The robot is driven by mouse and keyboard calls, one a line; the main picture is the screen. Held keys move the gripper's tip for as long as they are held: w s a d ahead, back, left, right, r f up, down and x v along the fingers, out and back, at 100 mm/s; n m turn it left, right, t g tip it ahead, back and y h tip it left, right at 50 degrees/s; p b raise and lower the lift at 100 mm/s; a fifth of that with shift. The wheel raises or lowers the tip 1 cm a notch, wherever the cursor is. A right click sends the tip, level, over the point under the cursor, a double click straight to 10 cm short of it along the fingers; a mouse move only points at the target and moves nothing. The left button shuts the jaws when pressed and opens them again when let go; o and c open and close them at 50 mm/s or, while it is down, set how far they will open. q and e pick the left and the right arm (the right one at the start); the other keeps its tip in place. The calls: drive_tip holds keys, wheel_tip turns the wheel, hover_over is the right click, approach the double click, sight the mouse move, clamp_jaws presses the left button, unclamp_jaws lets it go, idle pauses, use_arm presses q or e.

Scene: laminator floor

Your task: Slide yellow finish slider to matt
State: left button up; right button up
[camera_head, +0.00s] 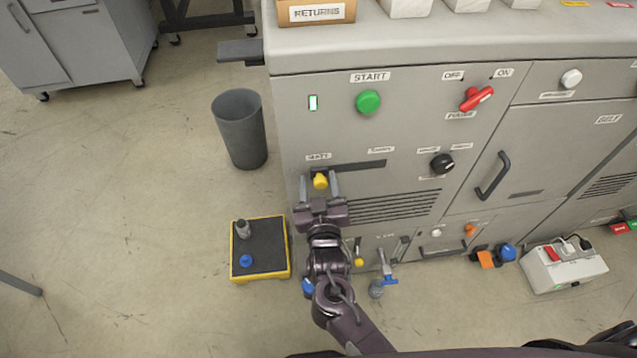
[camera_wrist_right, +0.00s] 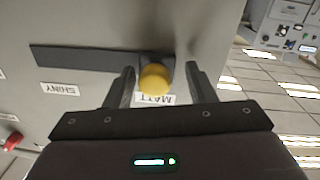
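The yellow finish slider (camera_head: 320,181) is a round knob on a dark horizontal slot (camera_head: 362,165) in the grey machine front. It sits at the slot's left end in the head view. In the right wrist view, which is turned over, the yellow knob (camera_wrist_right: 155,78) is at the slot's right end, beside the upside-down MATT label (camera_wrist_right: 155,99); the SHINY label (camera_wrist_right: 60,89) is at the other end. My right gripper (camera_head: 319,187) is open, with one finger on each side of the knob and gaps showing. My left gripper is not in view.
A green START button (camera_head: 368,102), red switch (camera_head: 476,98) and black dial (camera_head: 442,163) are on the same panel. A grey bin (camera_head: 240,128) and yellow-edged platform (camera_head: 236,270) stand left of my right arm. Open floor lies further left.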

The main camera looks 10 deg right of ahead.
drive_tip(key=shift+s, duration=0.1)
drive_tip(key=s, duration=0.7)
drive_tip(key=shift+s, duration=0.3)
drive_tip(key=shift+a, duration=0.1)
drive_tip(key=s+d+f+n+g+y+p, duration=0.1)
drive_tip(key=s+d+f+g, duration=0.15)
drive_tip(key=f, duration=0.65)
drive_tip(key=s+d+f+n+g+p, duration=0.1)
drive_tip(key=s+f+g, duration=0.2)
drive_tip(key=f, duration=0.6)
drive_tip(key=s+d+f+n+g+y, duration=0.1)
drive_tip(key=s+d+f+g, duration=0.15)
drive_tip(key=f, duration=0.65)
drive_tip(key=s+d+f+g, duration=0.3)
drive_tip(key=s+d+f, duration=0.1)
drive_tip(key=s, duration=0.4)
drive_tip(key=s+d+f+m+g+h+p, duration=0.1)
drive_tip(key=s+d+f+g, duration=0.2)
drive_tip(key=s+f, duration=0.3)
drive_tip(key=s+d+f+m+g+p, duration=0.1)
drive_tip(key=s+d+f+g, duration=0.2)
drive_tip(key=s, duration=0.9)
wheel_tip(320, 180, down, 2)
drive_tip(key=shift+d+f, duration=0.1)
drive_tip(key=shift+d, duration=0.85)
